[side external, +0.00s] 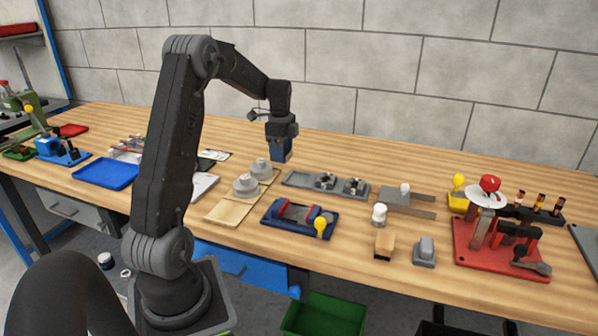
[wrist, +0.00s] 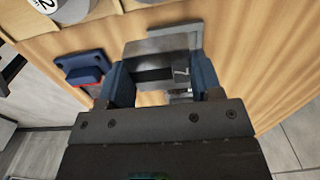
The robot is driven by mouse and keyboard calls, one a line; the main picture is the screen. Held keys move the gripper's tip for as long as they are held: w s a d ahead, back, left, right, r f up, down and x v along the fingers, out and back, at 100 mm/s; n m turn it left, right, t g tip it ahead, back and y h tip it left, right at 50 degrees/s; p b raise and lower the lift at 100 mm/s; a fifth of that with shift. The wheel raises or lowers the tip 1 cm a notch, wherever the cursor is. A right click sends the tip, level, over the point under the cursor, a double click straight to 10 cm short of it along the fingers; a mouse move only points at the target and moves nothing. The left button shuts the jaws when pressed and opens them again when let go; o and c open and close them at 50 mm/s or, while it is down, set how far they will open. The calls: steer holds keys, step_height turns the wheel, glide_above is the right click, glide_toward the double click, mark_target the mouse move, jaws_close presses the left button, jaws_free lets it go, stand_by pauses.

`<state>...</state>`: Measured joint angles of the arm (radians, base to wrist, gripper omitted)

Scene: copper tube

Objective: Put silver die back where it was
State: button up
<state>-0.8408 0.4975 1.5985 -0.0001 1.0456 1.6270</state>
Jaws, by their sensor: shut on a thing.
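My gripper (side external: 281,155) hangs above the workbench, behind the grey cylinders and left of the long grey plate (side external: 297,179). In the wrist view its blue fingers (wrist: 162,82) are shut on a silver-grey block, the silver die (wrist: 160,47). The die has a dark band and a mark like a 7 on its face. In the side view the die cannot be made out between the fingers. The grey plate carries two dark-and-silver pieces (side external: 325,181) on its middle and right; its left end looks bare. Part of a grey plate also shows behind the die in the wrist view (wrist: 190,33).
Two grey stepped cylinders (side external: 245,186) stand on wooden boards (side external: 229,212) left of the plate. A blue-and-red vise (side external: 288,215) with a yellow knob is in front. A grey fixture (side external: 400,197) and a red-based press (side external: 490,262) stand to the right.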

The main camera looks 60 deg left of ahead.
glide_above(299, 179)
step_height(299, 179, down, 3)
steer(key=shift+f, duration=2)
steer(key=shift+f, duration=0.1)
steer(key=o, duration=1.2)
steer(key=shift+d+f, duration=0.1)
